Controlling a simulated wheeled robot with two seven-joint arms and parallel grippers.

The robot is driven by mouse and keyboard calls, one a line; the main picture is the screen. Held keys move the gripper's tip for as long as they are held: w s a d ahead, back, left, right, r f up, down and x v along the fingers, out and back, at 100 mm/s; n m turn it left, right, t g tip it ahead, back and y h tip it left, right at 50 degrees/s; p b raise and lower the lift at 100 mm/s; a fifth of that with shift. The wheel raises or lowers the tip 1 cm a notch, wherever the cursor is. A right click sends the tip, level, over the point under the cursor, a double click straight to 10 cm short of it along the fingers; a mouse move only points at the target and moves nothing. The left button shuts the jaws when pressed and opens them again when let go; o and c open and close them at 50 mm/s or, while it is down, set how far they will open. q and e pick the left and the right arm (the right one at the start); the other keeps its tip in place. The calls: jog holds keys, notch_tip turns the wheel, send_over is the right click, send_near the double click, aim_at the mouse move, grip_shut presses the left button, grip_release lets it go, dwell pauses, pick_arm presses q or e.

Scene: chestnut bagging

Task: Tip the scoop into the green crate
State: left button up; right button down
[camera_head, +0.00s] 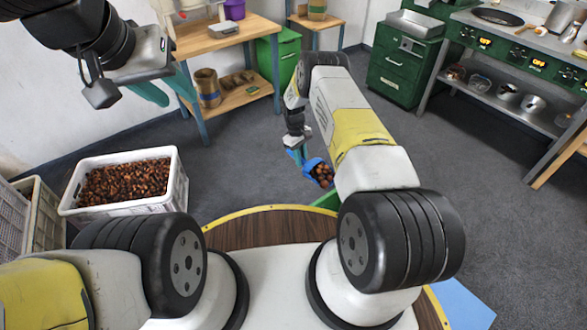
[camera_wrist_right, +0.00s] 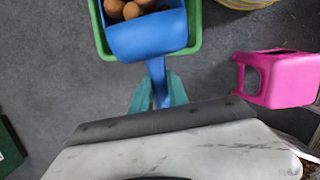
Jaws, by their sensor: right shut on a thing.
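The blue scoop (camera_head: 311,166) holds several brown chestnuts, which also show in the right wrist view (camera_wrist_right: 125,10). My right gripper (camera_head: 297,152) is shut on the scoop's handle; in the right wrist view its teal fingers (camera_wrist_right: 158,92) clasp the blue handle. The green crate (camera_head: 328,200) is mostly hidden behind my right arm. In the right wrist view its green rim (camera_wrist_right: 195,30) shows around and below the scoop (camera_wrist_right: 148,38). The chestnuts are still in the scoop; the crate's inside is hidden. My left gripper (camera_head: 166,86) is raised at the upper left, empty, its teal fingers apart.
A white crate (camera_head: 170,196) full of chestnuts stands at the left. A pink stool (camera_wrist_right: 283,78) is right of the scoop in the wrist view. Grey floor lies open around.

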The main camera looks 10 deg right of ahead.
jog(key=s+a+f+n, duration=0.1)
jog(key=s+f+n, duration=0.1)
jog(key=f, duration=0.8)
jog(key=s+f+n, duration=0.2)
jog(key=f, duration=0.8)
jog(key=s+d+r+t+y, duration=0.5)
jog(key=d+r+t+y, duration=0.2)
jog(key=d+r+y, duration=0.2)
jog(key=shift+d+r+y, duration=0.25)
jog(key=shift+r+y, duration=0.55)
jog(key=shift+y, duration=0.1)
jog(key=shift+s, duration=0.1)
jog(key=shift+a+n, duration=0.1)
jog(key=shift+n, duration=0.2)
